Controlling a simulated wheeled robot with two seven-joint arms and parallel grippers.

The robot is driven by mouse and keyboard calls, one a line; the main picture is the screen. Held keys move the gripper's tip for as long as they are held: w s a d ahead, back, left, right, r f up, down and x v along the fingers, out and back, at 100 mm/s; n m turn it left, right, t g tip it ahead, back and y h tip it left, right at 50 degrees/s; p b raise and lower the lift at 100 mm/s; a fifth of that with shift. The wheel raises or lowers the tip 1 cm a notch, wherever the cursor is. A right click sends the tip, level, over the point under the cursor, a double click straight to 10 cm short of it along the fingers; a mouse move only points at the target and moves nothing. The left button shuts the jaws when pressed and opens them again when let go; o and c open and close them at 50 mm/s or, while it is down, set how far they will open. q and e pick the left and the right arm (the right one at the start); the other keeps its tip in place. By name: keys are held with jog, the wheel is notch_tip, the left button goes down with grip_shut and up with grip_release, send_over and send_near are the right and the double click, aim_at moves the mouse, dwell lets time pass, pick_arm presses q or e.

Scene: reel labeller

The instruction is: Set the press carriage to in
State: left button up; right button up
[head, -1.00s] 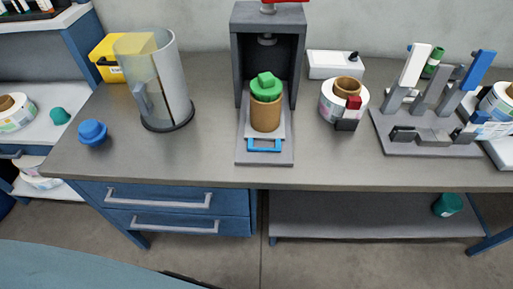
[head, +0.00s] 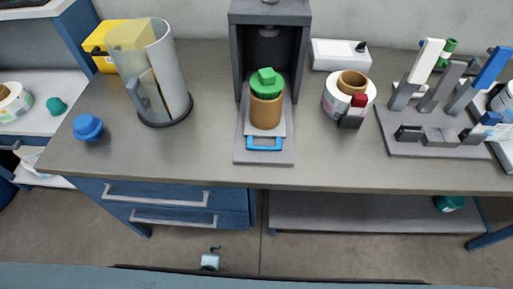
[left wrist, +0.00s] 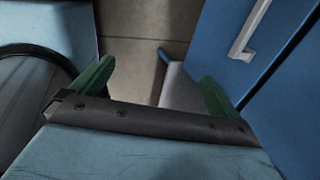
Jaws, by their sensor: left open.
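The press (head: 241,45) is a dark grey frame at the back middle of the bench. Its carriage (head: 243,153) is a grey slide sticking out at the front, with a blue handle (head: 264,143) on its near end. A brown core (head: 266,112) with a green cap (head: 267,83) stands on the carriage, in front of the press opening. My left gripper (left wrist: 158,88) is open and empty in the left wrist view, with green fingers wide apart. It is low beside the blue drawers, away from the carriage. My right gripper is not in view.
A clear cylinder (head: 172,85) and a blue knob (head: 88,128) stand left of the press. A label reel (head: 335,99) and a rack of upright tools (head: 440,145) stand to the right. Drawers with bar handles (head: 157,196) are under the bench edge. The bench in front of the carriage is clear.

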pick_arm(q)
jog(key=w+d+r+m+t, duration=0.2)
jog(key=w+d+r+m, duration=0.25)
jog(key=r, duration=0.25)
jog(key=m+t+p, duration=0.2)
jog(key=m+t, duration=0.5)
jog(key=m, duration=0.6)
send_near(264, 146)
jog(key=b+x, duration=0.2)
jog(key=x, duration=0.5)
jog(key=shift+c, duration=0.3)
